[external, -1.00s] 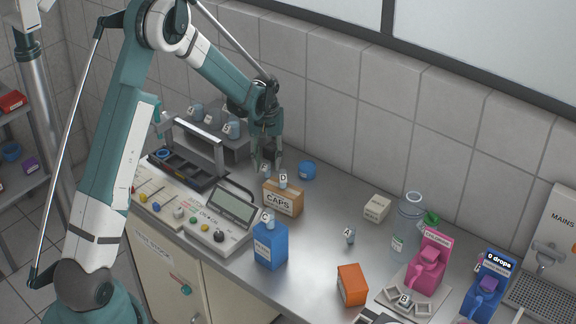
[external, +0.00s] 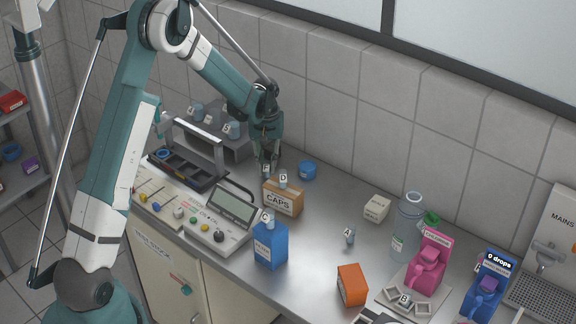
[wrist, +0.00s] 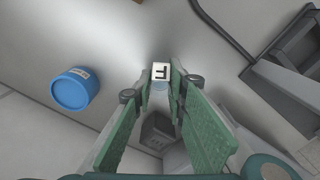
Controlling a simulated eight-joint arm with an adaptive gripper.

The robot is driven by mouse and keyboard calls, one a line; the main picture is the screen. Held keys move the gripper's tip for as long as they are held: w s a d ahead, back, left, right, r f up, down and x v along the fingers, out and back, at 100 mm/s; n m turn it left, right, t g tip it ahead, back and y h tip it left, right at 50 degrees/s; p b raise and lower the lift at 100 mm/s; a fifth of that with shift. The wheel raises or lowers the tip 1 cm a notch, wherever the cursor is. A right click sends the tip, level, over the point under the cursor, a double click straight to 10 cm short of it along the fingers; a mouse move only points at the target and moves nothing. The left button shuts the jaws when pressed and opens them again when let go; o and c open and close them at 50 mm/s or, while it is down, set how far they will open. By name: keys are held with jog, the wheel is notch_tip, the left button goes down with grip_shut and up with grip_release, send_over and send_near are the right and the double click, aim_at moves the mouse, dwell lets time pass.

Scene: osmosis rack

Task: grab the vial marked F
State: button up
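The vial marked F (wrist: 161,71) has a white cap with a black letter and stands between my fingertips in the wrist view. In the external view it shows small and partly covered, as a pale vial (external: 266,170) behind the CAPS box. My gripper (wrist: 161,82) points down, with its green fingers drawn in close on both sides of the vial. In the external view my gripper (external: 267,167) has its fingertips around the vial just above the bench. The fingers look shut on it, and the vial does not look raised.
The CAPS box (external: 283,200) with vial D (external: 283,181) on top is close in front. A blue round tub (external: 308,170) is just right of my gripper. A rack (external: 185,164) and grey block with vials stand left. Bench further right is clear up to vial A (external: 349,236).

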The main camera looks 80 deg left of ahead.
aim_at(267, 162)
jog(key=shift+r, duration=0.15)
jog(key=shift+r, duration=4.85)
